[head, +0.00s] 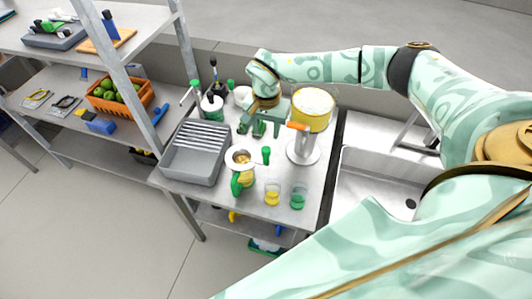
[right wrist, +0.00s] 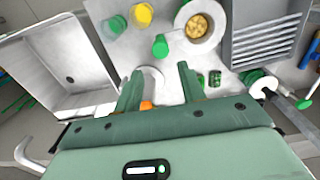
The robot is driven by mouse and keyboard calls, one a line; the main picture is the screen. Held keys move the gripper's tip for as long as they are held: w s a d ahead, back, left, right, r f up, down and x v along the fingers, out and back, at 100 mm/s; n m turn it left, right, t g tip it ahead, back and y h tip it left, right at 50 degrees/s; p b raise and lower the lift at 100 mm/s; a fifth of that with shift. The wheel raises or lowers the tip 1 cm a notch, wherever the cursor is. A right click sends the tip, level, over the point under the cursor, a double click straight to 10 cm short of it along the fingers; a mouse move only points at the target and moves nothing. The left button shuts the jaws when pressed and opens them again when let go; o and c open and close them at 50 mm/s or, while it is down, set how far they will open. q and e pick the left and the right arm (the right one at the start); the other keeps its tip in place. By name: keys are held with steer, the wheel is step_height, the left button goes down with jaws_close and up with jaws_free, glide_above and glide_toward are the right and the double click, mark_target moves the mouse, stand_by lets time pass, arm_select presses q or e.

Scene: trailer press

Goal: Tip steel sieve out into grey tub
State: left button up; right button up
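The steel sieve (head: 241,157) sits over a yellow jug with a green handle (head: 243,178) on the steel counter. It holds yellowish-brown pieces, which also show in the right wrist view (right wrist: 200,26). Its green grip (head: 266,155) sticks out to the right in the head view. The grey tub (head: 190,166), with a ribbed part, stands left of the sieve. My right gripper (head: 262,128) is open and empty above the counter, behind the sieve's grip. In the right wrist view its fingers (right wrist: 160,85) are apart, with the grip (right wrist: 160,47) beyond them. My left gripper is not in view.
A press with an orange lever (head: 298,126) stands right of my gripper, near a yellow-sided pot (head: 312,108). Yellow (head: 272,193) and green (head: 298,195) glasses stand at the front. A sink (head: 380,180) lies right. Small green items sit under my gripper.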

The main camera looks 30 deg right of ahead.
mark_target(266, 149)
step_height(266, 149, down, 6)
steer(key=b, duration=0.4)
steer(key=shift+f, duration=0.15)
steer(key=shift+f+b, duration=0.6)
steer(key=shift+f, duration=0.1)
